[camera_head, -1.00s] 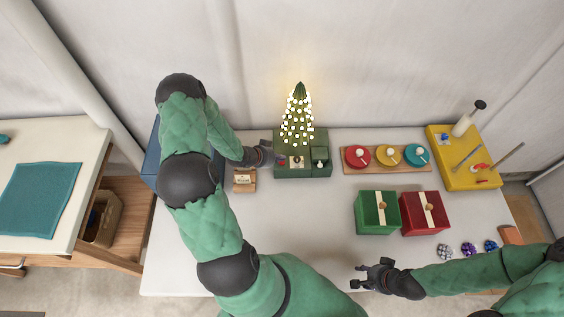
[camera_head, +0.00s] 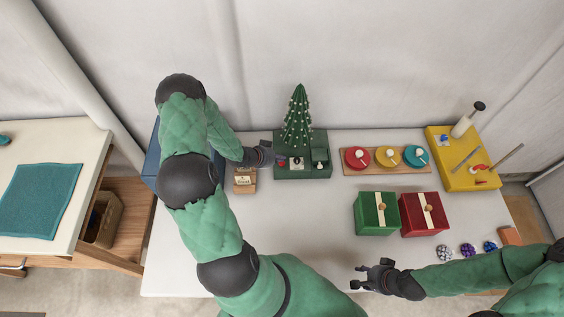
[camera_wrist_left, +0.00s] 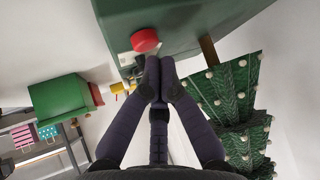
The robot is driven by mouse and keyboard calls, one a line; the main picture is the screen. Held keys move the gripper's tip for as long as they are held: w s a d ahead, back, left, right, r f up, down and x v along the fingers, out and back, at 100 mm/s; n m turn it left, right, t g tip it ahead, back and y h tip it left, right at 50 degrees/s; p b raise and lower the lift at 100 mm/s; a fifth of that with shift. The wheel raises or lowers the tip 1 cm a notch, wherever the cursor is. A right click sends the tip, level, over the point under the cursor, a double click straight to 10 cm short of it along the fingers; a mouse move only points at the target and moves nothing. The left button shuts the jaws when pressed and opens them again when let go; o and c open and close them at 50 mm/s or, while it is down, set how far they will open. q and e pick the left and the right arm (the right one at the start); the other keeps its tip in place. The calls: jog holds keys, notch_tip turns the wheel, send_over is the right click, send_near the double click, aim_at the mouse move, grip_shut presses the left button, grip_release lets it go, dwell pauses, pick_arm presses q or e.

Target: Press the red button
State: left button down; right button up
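The red button (camera_wrist_left: 146,40) is a round knob on the green box (camera_wrist_left: 180,16) in the left wrist view. In the head view the button (camera_head: 281,162) shows as a small red spot at the left of the green box (camera_head: 318,172), with a small Christmas tree (camera_head: 298,117) standing on the box. The tree's lights are off. My left gripper (camera_wrist_left: 160,62) has its fingertips together, just beside the button; I cannot tell whether they touch it. In the head view it (camera_head: 274,157) is at the box's left side. My right gripper (camera_head: 358,276) is open and empty near the table's front edge.
A wooden block with a label (camera_head: 244,180) stands under my left gripper. Green (camera_head: 376,213) and red (camera_head: 424,213) boxes stand at centre right. A wooden board (camera_head: 388,168) with coloured discs and a yellow tray (camera_head: 470,165) lie behind.

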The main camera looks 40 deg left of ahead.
aim_at(280, 163)
pick_arm(q)
jog(key=shift+r, duration=0.4)
pick_arm(e)
jog(key=shift+r, duration=0.35)
pick_arm(q)
notch_tip(280, 163, up, 6)
jog(key=p, duration=0.5)
pick_arm(e)
notch_tip(280, 163, up, 5)
jog(key=shift+f, duration=0.1)
pick_arm(q)
jog(key=shift+d, duration=0.1)
pick_arm(e)
jog(key=shift+o, duration=0.4)
